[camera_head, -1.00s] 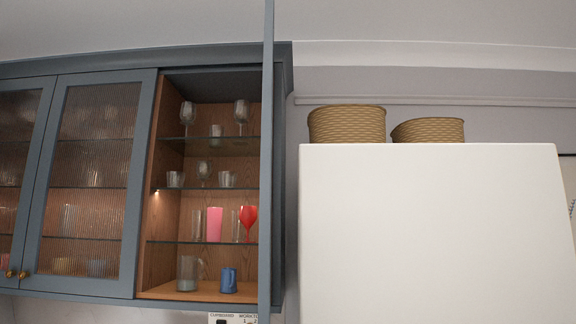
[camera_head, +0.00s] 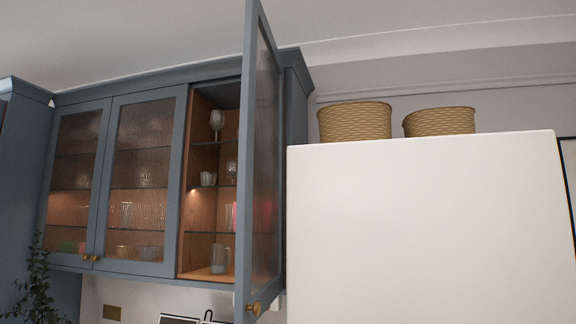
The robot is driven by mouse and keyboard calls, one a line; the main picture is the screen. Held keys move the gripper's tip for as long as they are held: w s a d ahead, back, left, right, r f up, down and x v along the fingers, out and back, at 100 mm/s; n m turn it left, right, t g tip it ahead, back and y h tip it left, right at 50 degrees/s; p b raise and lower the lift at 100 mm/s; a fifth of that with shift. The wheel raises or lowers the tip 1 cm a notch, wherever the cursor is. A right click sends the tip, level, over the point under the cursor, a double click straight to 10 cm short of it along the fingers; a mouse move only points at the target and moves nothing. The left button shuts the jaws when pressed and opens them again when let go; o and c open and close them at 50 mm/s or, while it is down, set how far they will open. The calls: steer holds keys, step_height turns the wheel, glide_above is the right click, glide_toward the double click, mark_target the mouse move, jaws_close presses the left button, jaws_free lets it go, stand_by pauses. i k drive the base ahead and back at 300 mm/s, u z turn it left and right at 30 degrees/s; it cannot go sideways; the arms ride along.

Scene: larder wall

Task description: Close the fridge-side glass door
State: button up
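The fridge-side glass door (camera_head: 264,160) is the right-hand door of the blue-grey wall cabinet. It stands wide open, swung out toward me, and I see its glass face at a steep angle. Its brass knob (camera_head: 254,308) is at the bottom of its near edge. The open bay behind it shows wooden walls, glass shelves and glassware (camera_head: 217,122), partly hidden by the door. My gripper is not in view.
Two other reeded-glass doors (camera_head: 142,180) to the left are shut. A tall white fridge (camera_head: 425,230) stands to the right, with two woven baskets (camera_head: 355,122) (camera_head: 439,121) on top. A plant (camera_head: 36,285) is at lower left.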

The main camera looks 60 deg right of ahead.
mark_target(259, 270)
steer(key=u, duration=0.15)
steer(key=k, duration=0.6)
steer(key=z, duration=1.4)
steer(key=i, duration=1)
steer(key=z, duration=0.05)
steer(key=k, duration=0.35)
steer(key=z, duration=0.05)
